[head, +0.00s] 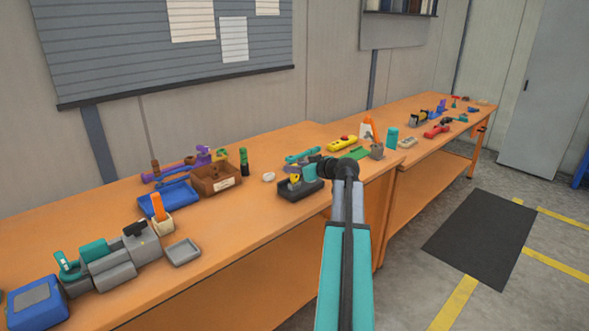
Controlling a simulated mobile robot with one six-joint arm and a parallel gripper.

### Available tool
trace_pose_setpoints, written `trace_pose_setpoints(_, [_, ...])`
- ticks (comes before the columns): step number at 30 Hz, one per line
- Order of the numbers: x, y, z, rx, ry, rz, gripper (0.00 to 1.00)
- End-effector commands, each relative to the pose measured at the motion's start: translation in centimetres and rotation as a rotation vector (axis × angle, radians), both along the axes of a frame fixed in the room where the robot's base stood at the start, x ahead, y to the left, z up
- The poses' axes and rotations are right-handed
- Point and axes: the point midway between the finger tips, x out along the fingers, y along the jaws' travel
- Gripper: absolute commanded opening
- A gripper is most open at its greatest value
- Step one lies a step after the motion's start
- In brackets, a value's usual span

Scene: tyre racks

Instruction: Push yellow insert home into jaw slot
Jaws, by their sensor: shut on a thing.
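In the head view my arm reaches forward to the workbench, and my gripper (301,170) is at a small dark grey fixture (300,191) near the bench's front edge. A small yellow piece (295,180), which looks like the insert, shows at the fixture, just below my gripper. My gripper is shut on it. The jaw slot is too small to make out, so I cannot tell how deep the insert sits. Part of the fixture's right side is close behind my wrist.
Left of the fixture are a brown bin (216,180), a blue tray (168,197) and a grey vise-like machine (122,259). Bare bench (238,222) lies front left.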

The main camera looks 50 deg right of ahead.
Motion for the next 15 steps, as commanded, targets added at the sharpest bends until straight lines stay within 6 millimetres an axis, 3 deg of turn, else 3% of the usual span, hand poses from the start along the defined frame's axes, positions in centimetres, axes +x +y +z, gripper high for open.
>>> trace_pose_setpoints(15, [0.01, 0.01, -0.66, 0.0, 0.0, 0.0, 0.01])
